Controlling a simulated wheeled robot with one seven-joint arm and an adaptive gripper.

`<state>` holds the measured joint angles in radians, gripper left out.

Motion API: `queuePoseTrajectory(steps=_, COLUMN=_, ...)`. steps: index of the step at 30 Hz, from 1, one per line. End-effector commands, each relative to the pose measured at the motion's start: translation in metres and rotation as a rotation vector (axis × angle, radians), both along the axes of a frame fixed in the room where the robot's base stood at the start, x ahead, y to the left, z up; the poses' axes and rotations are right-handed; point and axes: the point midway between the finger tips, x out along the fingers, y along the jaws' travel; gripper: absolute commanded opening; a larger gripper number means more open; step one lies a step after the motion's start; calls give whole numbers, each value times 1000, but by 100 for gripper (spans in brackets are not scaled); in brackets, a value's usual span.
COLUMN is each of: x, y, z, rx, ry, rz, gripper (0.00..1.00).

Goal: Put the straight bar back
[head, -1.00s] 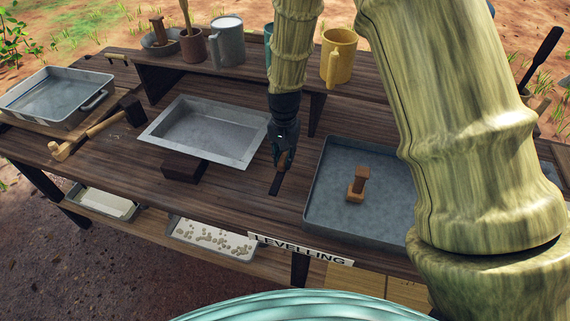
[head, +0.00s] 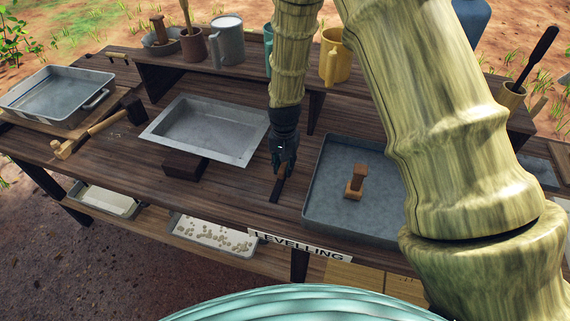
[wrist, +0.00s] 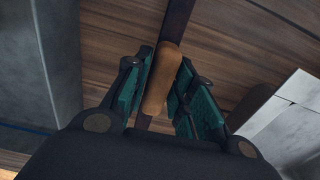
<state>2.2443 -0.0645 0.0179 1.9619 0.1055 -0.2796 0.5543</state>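The straight bar (head: 276,190) is a thin dark strip with a brown wooden handle. It lies low over the bench, between the shallow metal tray on the left and the deeper grey tray on the right. My gripper (head: 283,170) points down at its handle end. In the wrist view the handle (wrist: 162,80) runs between the two green-padded fingers of my gripper (wrist: 166,62), whose tips close in on both its sides. The dark strip (wrist: 178,20) runs on past the top edge. Whether the bar touches the bench is unclear.
A shallow metal tray (head: 162,141) stands left, with a dark block (head: 182,166) before it. The grey tray (head: 314,190) at right holds a wooden stamp (head: 356,180). A mallet (head: 95,131) lies farther left. Mugs stand on the rear shelf. A "LEVELLING" label (head: 298,246) marks the front edge.

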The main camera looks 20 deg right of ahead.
Motion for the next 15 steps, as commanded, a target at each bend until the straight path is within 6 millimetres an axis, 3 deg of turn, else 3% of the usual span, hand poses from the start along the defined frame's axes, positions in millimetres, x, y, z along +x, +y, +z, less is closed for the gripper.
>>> queuePoseTrajectory(steps=15, x=0, y=0, z=6, rx=-1, ry=-1, rz=0, gripper=43)
